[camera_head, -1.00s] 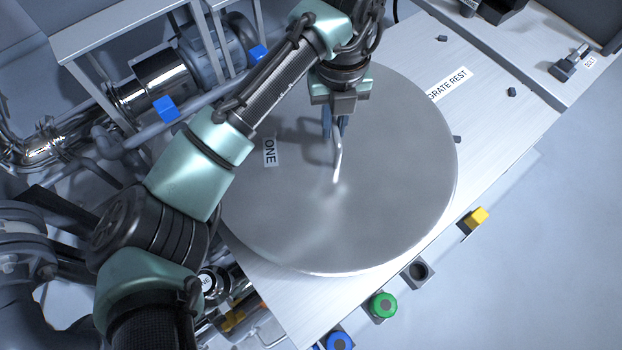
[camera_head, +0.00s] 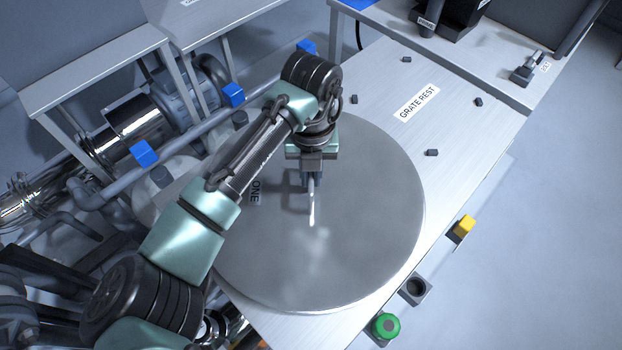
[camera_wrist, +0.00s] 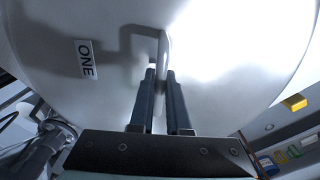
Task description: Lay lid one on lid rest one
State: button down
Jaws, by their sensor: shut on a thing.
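Lid one (camera_head: 370,215) is a large round grey metal disc with a bar handle (camera_head: 312,208) and a label reading ONE (camera_head: 256,191). My gripper (camera_head: 312,178) is shut on the lid's handle, near the lid's middle. In the wrist view, the two dark fingers (camera_wrist: 161,85) close on both sides of the handle, and the lid (camera_wrist: 110,20) fills most of the picture. The lid looks level and covers part of the metal bench top. I cannot tell whether it touches the bench. No lid rest label shows; one may be hidden under the lid.
The bench top (camera_head: 470,75) has a GRATE REST label (camera_head: 417,102) and several small dark pegs beyond the lid. Yellow (camera_head: 464,226) and green (camera_head: 385,326) buttons line its front edge. Pipes with blue blocks (camera_head: 144,153) run at left. Open floor lies at right.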

aim_at(312, 174)
notch_tip(312, 174, down, 2)
jog(key=c, duration=1.3)
grip_release()
jog(key=shift+f, duration=0.15)
jog(key=shift+c, duration=0.2)
jog(key=o, duration=0.5)
jog(key=shift+c, duration=0.2)
notch_tip(312, 174, up, 12)
jog(key=shift+r, duration=0.15)
